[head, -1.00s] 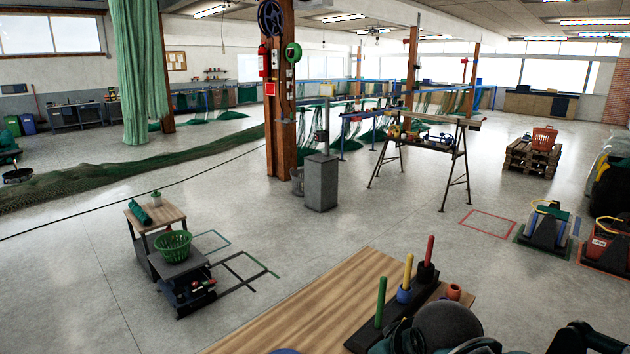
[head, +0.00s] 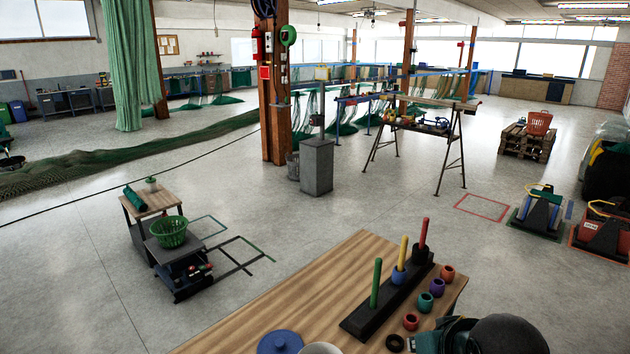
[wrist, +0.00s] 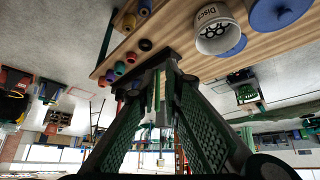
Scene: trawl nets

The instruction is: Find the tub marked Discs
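A pale round rim at the bottom edge of the head view (head: 320,349) looks like the same tub, mostly cut off. A blue round lid (head: 280,342) lies beside it. My gripper (wrist: 158,82) has its two green-padded fingers apart with nothing between them. It is over the table, apart from the tub.
A black peg rack (head: 368,319) holds green, yellow and red pegs on the table. Several coloured rings (head: 425,302) lie beside it. A small cart with a green basket (head: 171,232) stands on the floor at left. Bare tabletop (head: 290,300) lies left of the rack.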

